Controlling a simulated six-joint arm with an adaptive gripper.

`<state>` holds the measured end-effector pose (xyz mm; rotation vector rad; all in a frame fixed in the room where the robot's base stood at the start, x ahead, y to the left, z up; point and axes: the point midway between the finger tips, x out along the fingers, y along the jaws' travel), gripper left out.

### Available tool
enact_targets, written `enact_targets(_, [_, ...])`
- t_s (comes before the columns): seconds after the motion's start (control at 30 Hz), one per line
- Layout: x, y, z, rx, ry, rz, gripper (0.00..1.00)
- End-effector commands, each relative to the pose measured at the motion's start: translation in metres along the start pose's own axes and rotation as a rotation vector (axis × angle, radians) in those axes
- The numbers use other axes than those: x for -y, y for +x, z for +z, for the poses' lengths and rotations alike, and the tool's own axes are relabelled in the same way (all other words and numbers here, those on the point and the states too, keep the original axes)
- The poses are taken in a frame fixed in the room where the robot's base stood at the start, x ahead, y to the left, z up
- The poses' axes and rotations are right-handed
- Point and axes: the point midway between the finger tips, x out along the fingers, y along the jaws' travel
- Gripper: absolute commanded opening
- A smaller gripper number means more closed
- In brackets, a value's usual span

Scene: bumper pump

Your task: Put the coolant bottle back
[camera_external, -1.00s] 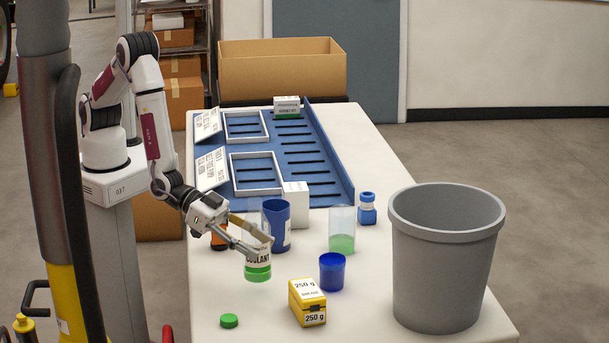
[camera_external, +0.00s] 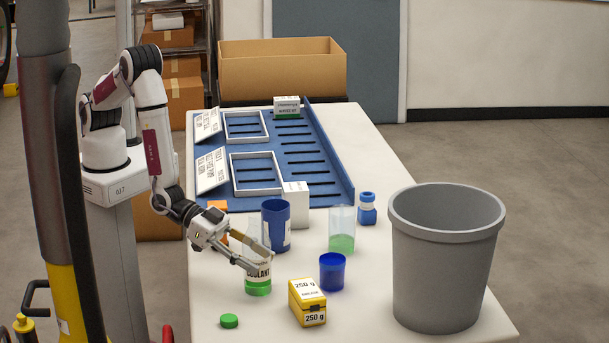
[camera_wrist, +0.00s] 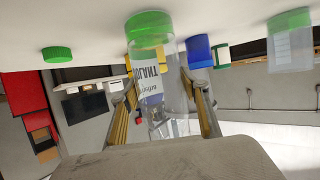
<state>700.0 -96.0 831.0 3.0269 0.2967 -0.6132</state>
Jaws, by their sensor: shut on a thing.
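The coolant bottle (camera_external: 258,287) is clear with green liquid at its bottom and a white label reading COOLANT. It stands upright near the front left of the white table. I cannot tell for sure whether its base touches the table. My gripper (camera_external: 261,259) is shut on its upper part, tilted down from the left. In the wrist view, which is upside down, the bottle (camera_wrist: 150,30) sits between both fingers (camera_wrist: 158,88). A loose green cap (camera_external: 229,321) lies on the table in front of the bottle. No cap shows on the bottle, though its top is partly hidden by my fingers.
A yellow 250 g box (camera_external: 307,302) and a blue cup (camera_external: 332,272) stand right of the bottle. Behind are a tall blue container (camera_external: 277,226), a clear beaker with green liquid (camera_external: 342,230) and a blue rack (camera_external: 330,180). A grey bin (camera_external: 445,265) stands at right.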

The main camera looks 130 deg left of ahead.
Motion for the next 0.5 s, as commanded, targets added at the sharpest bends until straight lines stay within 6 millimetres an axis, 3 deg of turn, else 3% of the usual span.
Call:
enact_targets(0.07, [-0.0001, 0.0007, 0.0012, -0.001, 0.0, 0.0, 0.15])
enact_targets(0.1, [0.0, 0.0005, 0.0011, 0.0, 0.0, 0.0, 0.55])
enact_targets(0.13, [0.0, 0.0005, 0.0011, 0.0, 0.0, 0.0, 0.62])
enact_targets(0.5, [0.0, 0.0004, 0.0007, 0.0, 0.0, 0.0, 0.62])
